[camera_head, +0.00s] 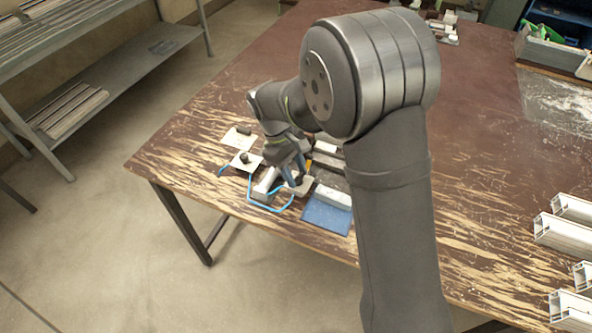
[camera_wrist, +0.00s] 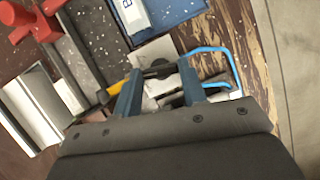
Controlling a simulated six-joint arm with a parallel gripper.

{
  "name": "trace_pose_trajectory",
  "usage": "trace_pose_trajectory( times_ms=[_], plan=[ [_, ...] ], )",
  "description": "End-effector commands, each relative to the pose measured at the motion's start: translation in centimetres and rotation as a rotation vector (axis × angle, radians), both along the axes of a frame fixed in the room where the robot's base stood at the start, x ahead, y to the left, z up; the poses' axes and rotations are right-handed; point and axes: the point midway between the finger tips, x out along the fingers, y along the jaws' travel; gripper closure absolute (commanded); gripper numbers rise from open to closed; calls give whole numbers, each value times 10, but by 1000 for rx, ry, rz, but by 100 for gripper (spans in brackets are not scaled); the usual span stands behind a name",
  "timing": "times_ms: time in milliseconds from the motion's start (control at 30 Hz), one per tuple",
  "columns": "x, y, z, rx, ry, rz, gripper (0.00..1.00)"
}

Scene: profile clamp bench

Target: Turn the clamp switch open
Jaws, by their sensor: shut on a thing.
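The switch sits on a light grey plate (camera_wrist: 150,50). The fingers hide part of it, so I cannot tell its exact angle. A yellow piece (camera_wrist: 118,87) lies beside the left finger. In the head view my arm and fingers hide the switch.
A blue tray (camera_head: 326,217) lies at the bench edge beside the fixture. A blue hose (camera_wrist: 226,56) loops close to the right finger. Red clamp parts (camera_wrist: 22,33) and a white profile (camera_wrist: 28,112) are on the left. White profiles (camera_head: 562,235) lie at the bench's right.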

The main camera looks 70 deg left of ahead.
Motion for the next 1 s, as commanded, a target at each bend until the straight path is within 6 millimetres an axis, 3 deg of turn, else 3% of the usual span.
trace_pose_trajectory(
  times_ms=[400,967,1000],
  plan=[
    [-2,0,1,3,1,196,85],
    [-2,0,1,4,1,225,85],
    [-2,0,1,4,1,225,56]
  ],
)
